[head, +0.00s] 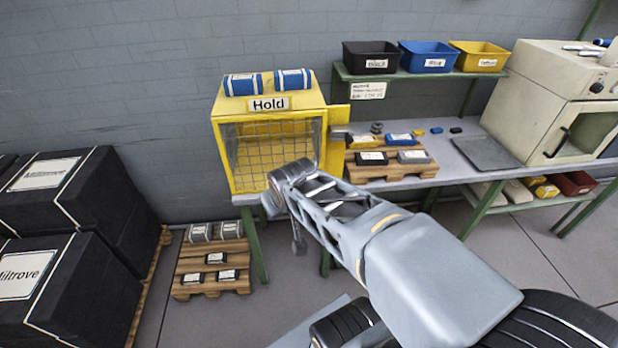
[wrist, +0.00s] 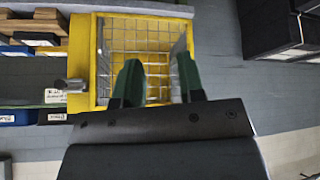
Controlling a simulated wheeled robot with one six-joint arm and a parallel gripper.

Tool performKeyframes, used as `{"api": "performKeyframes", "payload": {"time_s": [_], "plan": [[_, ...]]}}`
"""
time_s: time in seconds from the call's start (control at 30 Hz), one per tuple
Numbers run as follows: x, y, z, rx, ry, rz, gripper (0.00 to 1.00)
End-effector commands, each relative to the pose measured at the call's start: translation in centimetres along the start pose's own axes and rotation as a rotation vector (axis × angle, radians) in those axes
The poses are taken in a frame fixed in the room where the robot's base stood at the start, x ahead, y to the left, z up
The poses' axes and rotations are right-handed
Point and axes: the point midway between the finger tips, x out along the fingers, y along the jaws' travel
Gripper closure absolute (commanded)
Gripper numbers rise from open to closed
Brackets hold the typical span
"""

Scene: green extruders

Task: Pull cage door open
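The yellow cage (head: 228,170) labelled "Hold" stands on the left end of the workbench in the head view. Its front has a wire mesh door (head: 250,150). In the wrist view, the mesh (wrist: 140,35) shows inside the yellow frame (wrist: 83,60), beyond my fingers. I cannot tell whether the door is ajar. A silver knob-like latch (wrist: 73,85) sticks out at the frame's left in the wrist view. My gripper (wrist: 158,60) has two green fingers, spread apart with nothing seen between them. In the head view my arm's end covers the cage's lower right front; contact is unclear.
Two blue-and-white packs (head: 243,84) lie on the cage. A wooden pallet with packs (head: 390,172) sits right of it on the bench. A low pallet (head: 212,280) stands on the floor below, and big black boxes (head: 75,215) stand at left. Floor between them is clear.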

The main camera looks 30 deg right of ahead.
Motion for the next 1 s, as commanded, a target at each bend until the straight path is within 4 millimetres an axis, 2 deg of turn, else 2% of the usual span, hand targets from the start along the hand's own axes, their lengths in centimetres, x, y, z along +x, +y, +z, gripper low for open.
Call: {"api": "performKeyframes", "payload": {"time_s": [0.03, 0.2, 0.3, 0.4, 0.6, 0.8, 1.0], "plan": [[3.1, 1.7, -0.1, 0.024, 0.046, 0.037, 0.64], [10.5, 7.2, -1.8, 0.057, 0.294, 0.122, 0.64], [13.7, 10.3, -1.9, 0.066, 0.441, 0.162, 0.64], [16.2, 12.6, -1.4, 0.072, 0.578, 0.164, 0.64], [18.8, 15.4, 0.5, 0.100, 0.803, 0.139, 0.64], [19.4, 16.7, 2.1, 0.126, 0.942, 0.114, 0.64], [19.9, 17.2, 1.7, 0.135, 0.994, 0.102, 0.64]]}}
